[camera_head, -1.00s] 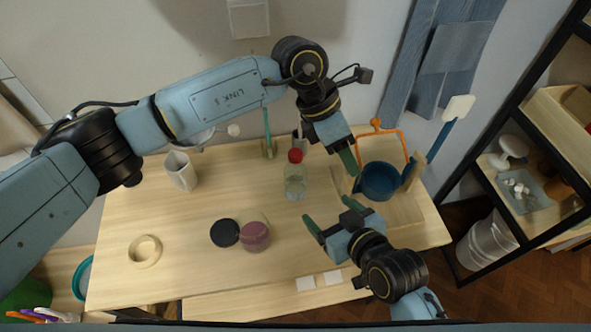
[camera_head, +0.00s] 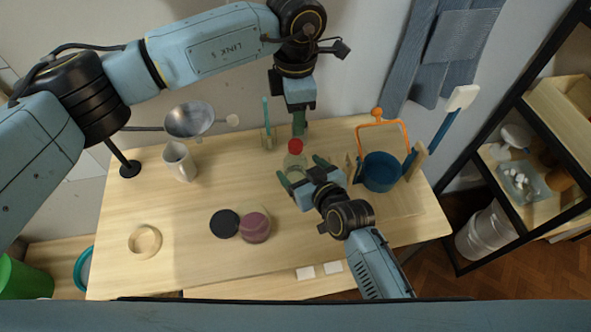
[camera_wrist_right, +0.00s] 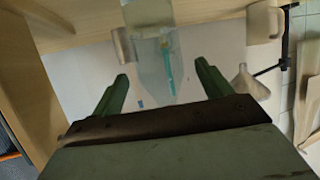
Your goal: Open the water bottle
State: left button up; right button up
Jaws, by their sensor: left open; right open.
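The clear water bottle (camera_head: 293,163) stands upright on the table with its red cap (camera_head: 295,146) on. My right gripper (camera_head: 301,171) is open, its green fingers low around or just in front of the bottle body; contact cannot be told. In the right wrist view, the see-through bottle (camera_wrist_right: 150,45) lies ahead, between the directions of the open right fingers (camera_wrist_right: 161,75); its cap does not show there. My left gripper (camera_head: 300,127) points down just above and behind the cap, apparently apart from it. Its fingers overlap in the head view.
Right of the bottle, a blue pot (camera_head: 381,172) sits by an orange frame (camera_head: 383,127). A cup with a teal stick (camera_head: 268,138) stands behind left. A white mug (camera_head: 179,162), black disc (camera_head: 224,224), mauve jar (camera_head: 255,228) and tape ring (camera_head: 145,241) lie leftward. The front middle is clear.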

jog(key=shift+x, duration=1.4)
